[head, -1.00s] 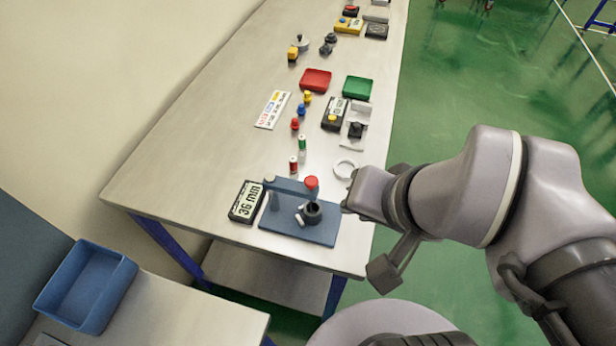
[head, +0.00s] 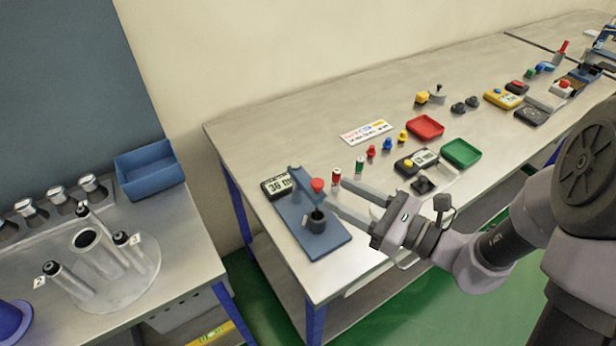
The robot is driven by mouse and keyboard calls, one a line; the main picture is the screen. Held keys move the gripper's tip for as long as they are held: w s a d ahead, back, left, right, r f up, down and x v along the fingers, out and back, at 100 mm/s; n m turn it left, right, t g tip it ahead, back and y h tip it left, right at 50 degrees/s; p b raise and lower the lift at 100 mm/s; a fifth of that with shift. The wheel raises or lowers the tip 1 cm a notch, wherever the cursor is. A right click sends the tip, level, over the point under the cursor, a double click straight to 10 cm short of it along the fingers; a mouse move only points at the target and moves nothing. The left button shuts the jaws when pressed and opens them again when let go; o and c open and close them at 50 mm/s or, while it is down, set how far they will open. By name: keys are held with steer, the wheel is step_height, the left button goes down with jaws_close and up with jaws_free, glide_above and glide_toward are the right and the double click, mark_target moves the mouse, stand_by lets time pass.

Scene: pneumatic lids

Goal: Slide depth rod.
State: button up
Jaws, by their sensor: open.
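A blue gauge stand (head: 318,238) sits at the near left corner of the long table. A blue arm (head: 304,184) reaches over its base and carries a red knob (head: 317,185). The knob is above a dark cup (head: 316,221) on the base. The depth rod itself is too small to make out. A black display (head: 277,186) with digits stands behind the stand. My gripper (head: 338,193) is open, its two long fingers pointing left toward the stand, just right of the knob and cup. I cannot tell whether a finger touches anything.
Red and green vials (head: 336,175) stand close behind my fingers. Further right are a red tray (head: 425,127), a green tray (head: 461,152) and small devices. A second table at left holds a blue bin (head: 150,172) and metal tubes (head: 92,240).

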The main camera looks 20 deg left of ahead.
mark_target(305, 187)
steer(key=b+x, duration=0.1)
steer(key=x, duration=0.8)
steer(key=shift+a, duration=0.15)
jaws_close()
stand_by(1.0)
